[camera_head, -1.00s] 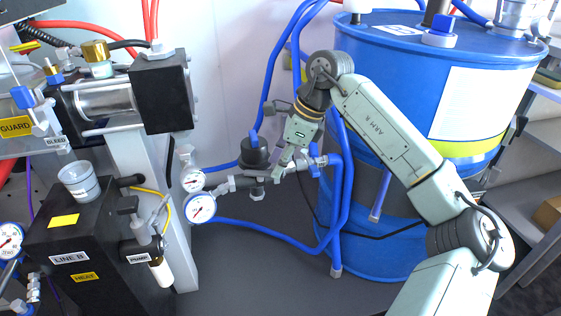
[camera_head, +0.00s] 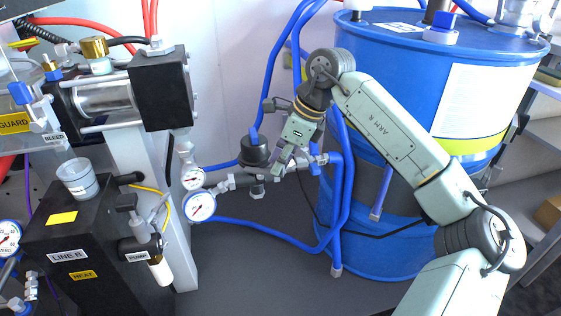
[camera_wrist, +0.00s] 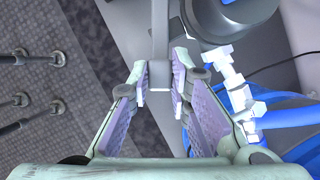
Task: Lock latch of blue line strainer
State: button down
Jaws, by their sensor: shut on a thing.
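The blue line strainer is the dark round-topped body (camera_head: 253,152) on the pipe fitting beside the drum, with blue hoses around it. In the wrist view a large grey round body (camera_wrist: 203,18), apparently the strainer, shows at the top. My gripper (camera_head: 279,168) is just right of the strainer in the head view, pointing down. In the wrist view my gripper's fingertips (camera_wrist: 161,78) are closed on a narrow grey bar (camera_wrist: 159,45), apparently the strainer's latch. My fingers hide the bar in the head view, so its exact position there cannot be told.
A large blue drum (camera_head: 480,52) stands behind my arm. Two pressure gauges (camera_head: 201,207) sit left of the strainer. A blue-handled valve (camera_head: 316,158) and blue hoses (camera_head: 255,230) lie close around my gripper. The black LINE B heater block (camera_head: 100,235) stands at left.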

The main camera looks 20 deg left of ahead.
aim_at(263, 171)
jog(key=shift+s+a+f+m+t+h+b, duration=0.1)
jog(key=shift+s+a+m+t+h+b, duration=0.45)
jog(key=shift+m+b, duration=1.3)
jog(key=shift+s+a+r+m+t+h+b, duration=0.15)
jog(key=shift+s+m+t+b, duration=0.85)
jog(key=shift+m, duration=1.4)
jog(key=shift+s+a+f+m+t+h+b, duration=0.15)
jog(key=shift+s+a+m+t+h+b, duration=0.4)
jog(key=shift+m+b, duration=1.35)
jog(key=shift+s+d+m+y, duration=0.2)
jog(key=shift+s+m+y, duration=0.05)
jog(key=shift+m, duration=0.1)
jog(key=c, duration=1.5)
grip_release()
jog(key=v, duration=1.2)
jog(key=shift+s, duration=0.1)
